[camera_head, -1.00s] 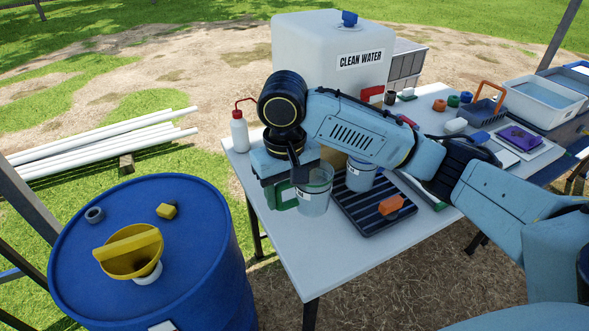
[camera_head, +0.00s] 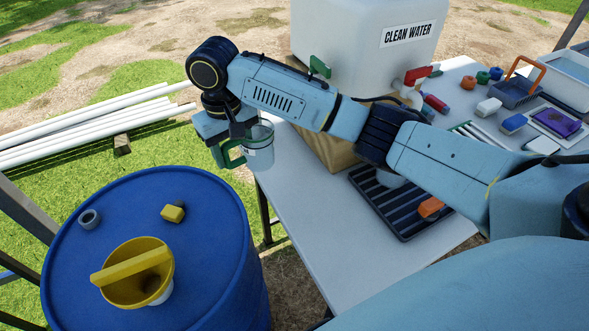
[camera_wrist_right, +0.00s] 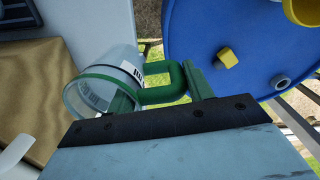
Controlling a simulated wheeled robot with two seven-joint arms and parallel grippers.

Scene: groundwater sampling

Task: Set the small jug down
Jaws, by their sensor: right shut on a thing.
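The small jug (camera_head: 258,150) is clear, with a green handle and a printed label. My right gripper (camera_head: 228,152) is shut on its green handle and holds it near the table's left edge, beside the blue drum. In the right wrist view the jug (camera_wrist_right: 100,82) shows at the left, with its green handle (camera_wrist_right: 165,84) between the fingers of the gripper (camera_wrist_right: 160,95). I cannot see inside the jug clearly. My left gripper is not in view.
The white table (camera_head: 310,205) has free room at its front left. A black ribbed tray (camera_head: 375,203) holds an orange item (camera_head: 430,207). The clean water tank (camera_head: 350,40) stands behind. A blue drum (camera_head: 90,225) with a yellow funnel (camera_head: 140,290) is at left.

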